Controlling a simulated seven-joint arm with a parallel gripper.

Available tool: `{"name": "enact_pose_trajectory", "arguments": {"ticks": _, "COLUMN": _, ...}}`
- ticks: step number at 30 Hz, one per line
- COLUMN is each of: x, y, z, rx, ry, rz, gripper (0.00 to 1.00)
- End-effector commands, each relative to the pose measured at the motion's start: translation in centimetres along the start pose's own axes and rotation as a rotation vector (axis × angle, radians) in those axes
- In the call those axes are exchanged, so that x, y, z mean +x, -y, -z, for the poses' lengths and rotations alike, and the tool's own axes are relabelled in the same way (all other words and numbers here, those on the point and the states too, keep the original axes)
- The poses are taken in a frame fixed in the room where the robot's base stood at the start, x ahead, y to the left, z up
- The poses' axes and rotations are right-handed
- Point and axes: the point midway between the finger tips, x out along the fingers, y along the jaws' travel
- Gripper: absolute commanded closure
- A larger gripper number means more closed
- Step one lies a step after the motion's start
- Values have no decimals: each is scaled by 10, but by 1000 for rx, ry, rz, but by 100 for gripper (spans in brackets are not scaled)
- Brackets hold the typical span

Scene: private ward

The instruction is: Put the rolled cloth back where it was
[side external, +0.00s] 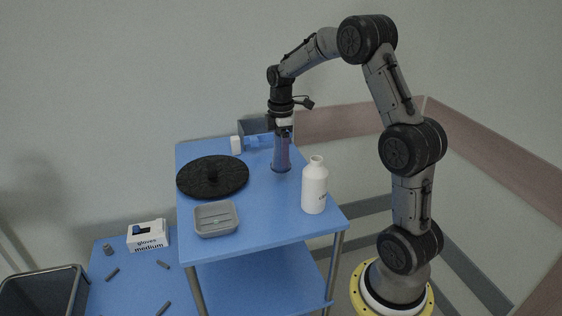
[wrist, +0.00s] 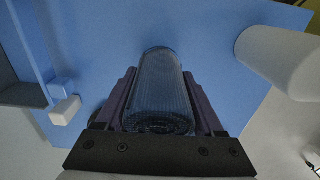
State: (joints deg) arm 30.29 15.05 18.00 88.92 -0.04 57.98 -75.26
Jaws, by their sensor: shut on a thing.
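The rolled cloth (wrist: 163,90) is a dark blue, finely checked cylinder standing upright. In the wrist view it sits between the two fingers of my gripper (wrist: 160,78), which are shut on it from both sides. In the side view my gripper (side external: 283,128) points straight down over the back right of the blue table top (side external: 270,205), with the cloth (side external: 281,158) below it. The cloth's lower end is at or just above the table top; I cannot tell whether it touches.
A white bottle (side external: 314,186) stands at front right. A black round disc (side external: 232,178) and a grey tray (side external: 232,229) are on the left. A grey bin (side external: 250,126) and white block (side external: 236,145) are behind. A glove box (side external: 149,236) is on a lower blue surface.

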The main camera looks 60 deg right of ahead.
Motion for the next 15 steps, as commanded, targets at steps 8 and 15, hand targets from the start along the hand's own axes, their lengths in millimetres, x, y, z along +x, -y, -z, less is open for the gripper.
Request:
{"name": "enact_pose_trajectory", "arguments": {"ticks": 8, "x": 27, "y": 0, "z": 0, "rx": -1, "ry": 0, "rz": 0, "gripper": 100}}
{"name": "enact_pose_trajectory", "arguments": {"ticks": 15, "x": 27, "y": 0, "z": 0, "rx": -1, "ry": 0, "rz": 0, "gripper": 100}}
